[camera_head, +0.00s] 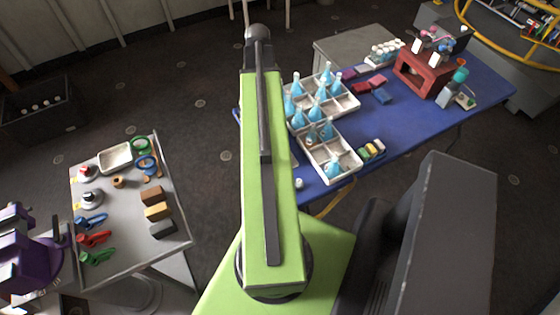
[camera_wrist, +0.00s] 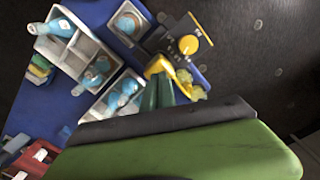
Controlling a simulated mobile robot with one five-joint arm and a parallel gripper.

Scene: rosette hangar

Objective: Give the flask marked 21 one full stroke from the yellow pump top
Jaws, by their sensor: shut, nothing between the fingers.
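Several flasks with blue liquid (camera_head: 320,92) stand in white divided trays (camera_head: 343,103) on the blue table (camera_head: 400,128). Their marks are too small to read, so I cannot tell which is 21. In the wrist view several flasks (camera_wrist: 97,72) show at the upper left. A round yellow top (camera_wrist: 188,44) on a dark stand shows there, just beyond my gripper; it looks like the yellow pump top. My gripper (camera_wrist: 163,84) is shut and empty. More yellow parts lie close around its tips; I cannot tell whether it touches them. My arm hides this area in the head view.
Coloured blocks (camera_head: 371,150) lie near the front edge. A grey table (camera_head: 125,205) at left holds clamps, blocks and a tray. Dark floor is open between the tables.

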